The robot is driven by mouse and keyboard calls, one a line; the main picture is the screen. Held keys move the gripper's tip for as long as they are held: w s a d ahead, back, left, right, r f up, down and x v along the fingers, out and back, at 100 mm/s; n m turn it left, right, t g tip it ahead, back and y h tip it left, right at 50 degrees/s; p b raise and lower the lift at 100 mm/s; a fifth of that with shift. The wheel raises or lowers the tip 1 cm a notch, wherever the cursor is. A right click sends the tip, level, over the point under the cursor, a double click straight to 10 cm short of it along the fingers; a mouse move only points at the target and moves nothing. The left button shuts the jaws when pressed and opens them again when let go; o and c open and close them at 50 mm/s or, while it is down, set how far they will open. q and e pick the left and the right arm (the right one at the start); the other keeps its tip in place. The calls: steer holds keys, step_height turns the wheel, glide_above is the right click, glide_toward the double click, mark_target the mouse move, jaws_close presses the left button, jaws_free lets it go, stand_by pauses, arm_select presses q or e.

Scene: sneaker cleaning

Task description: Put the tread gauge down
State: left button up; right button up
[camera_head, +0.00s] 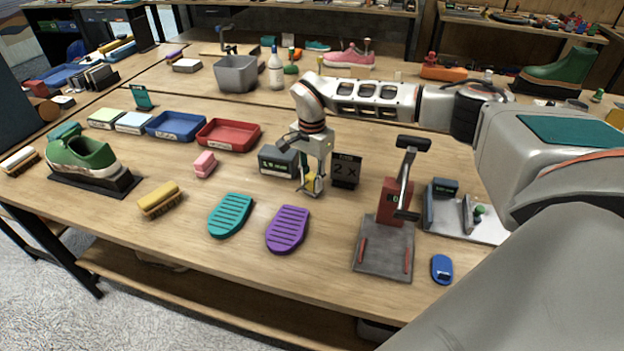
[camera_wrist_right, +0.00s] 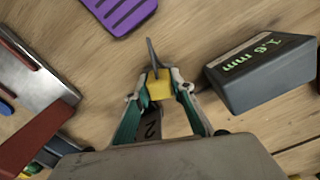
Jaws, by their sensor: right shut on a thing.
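The tread gauge is a small yellow block with a thin grey pin. It shows in the right wrist view (camera_wrist_right: 158,88) and less clearly in the head view (camera_head: 310,181). My right gripper (camera_head: 312,187) points down over the middle of the table, and its fingertips are closed on the yellow block in the wrist view (camera_wrist_right: 160,84). The pin sticks out beyond the fingers. In the head view the gauge is low over the wood; I cannot tell whether it touches. My left gripper is not in view.
A dark readout box (camera_head: 273,161) stands just left of the gripper; it reads 1.6 mm in the wrist view (camera_wrist_right: 262,82). A black "2 X" sign (camera_head: 346,170) is close on the right. Purple (camera_head: 288,229) and teal (camera_head: 231,215) soles lie in front. A red press stand (camera_head: 391,203) is further right.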

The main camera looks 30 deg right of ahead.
mark_target(312, 175)
steer(key=shift+f, duration=0.1)
steer(key=o, duration=1)
step_height(312, 175, up, 12)
steer(key=shift+r, duration=0.2)
stand_by(0.4)
